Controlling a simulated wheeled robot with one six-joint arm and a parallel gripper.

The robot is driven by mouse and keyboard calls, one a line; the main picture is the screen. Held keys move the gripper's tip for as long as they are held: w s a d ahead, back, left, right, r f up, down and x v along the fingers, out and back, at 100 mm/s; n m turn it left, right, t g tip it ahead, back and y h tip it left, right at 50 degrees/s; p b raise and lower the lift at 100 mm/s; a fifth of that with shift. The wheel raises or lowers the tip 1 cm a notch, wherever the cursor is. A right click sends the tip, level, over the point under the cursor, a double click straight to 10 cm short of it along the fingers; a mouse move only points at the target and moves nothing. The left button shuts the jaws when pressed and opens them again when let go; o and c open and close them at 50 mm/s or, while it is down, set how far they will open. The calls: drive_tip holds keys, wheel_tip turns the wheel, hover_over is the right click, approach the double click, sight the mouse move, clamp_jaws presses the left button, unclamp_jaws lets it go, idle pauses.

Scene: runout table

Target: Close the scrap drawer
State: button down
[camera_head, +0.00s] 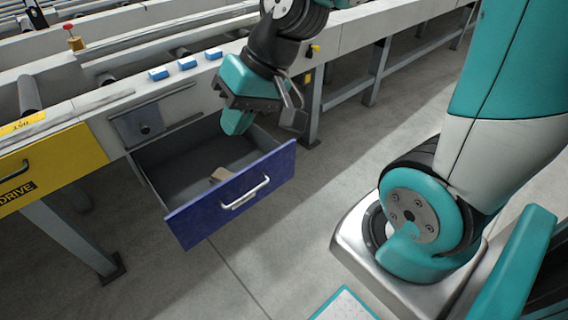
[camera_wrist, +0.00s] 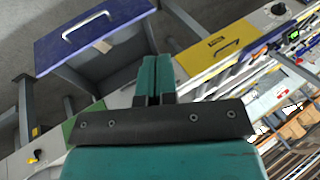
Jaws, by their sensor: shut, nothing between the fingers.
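The scrap drawer has a blue front (camera_head: 228,200) with a pale bar handle (camera_head: 245,192). It stands pulled out from under the runout table, and its grey inside shows from above. A small tan scrap piece (camera_head: 220,175) lies in it near the front. My gripper (camera_head: 236,122) is shut and empty, pointing down over the back right part of the open drawer. I cannot tell how deep its tips reach. In the wrist view the blue front (camera_wrist: 95,35) and handle (camera_wrist: 87,25) are at the upper left, apart from my shut fingers (camera_wrist: 154,68).
The yellow drive panel (camera_head: 50,168) is left of the drawer. Blue blocks (camera_head: 187,63) sit along the table edge above it. Table legs (camera_head: 312,105) stand right of the drawer. The floor (camera_head: 290,240) before the drawer front is clear.

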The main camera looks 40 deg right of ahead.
drive_tip(key=w+d+f+m+t+b, duration=0.2)
drive_tip(key=w+d+f+m+b, duration=0.3)
drive_tip(key=f, duration=0.5)
drive_tip(key=m+t+h+b, duration=0.5)
drive_tip(key=m+b, duration=0.7)
drive_tip(key=m, duration=0.1)
approach(288, 148)
wheel_tip(288, 148, down, 5)
drive_tip(key=w, duration=0.4)
drive_tip(key=shift+a+r, duration=0.2)
drive_tip(key=shift+a, duration=0.05)
drive_tip(key=shift+w, duration=0.5)
drive_tip(key=shift+r, duration=0.1)
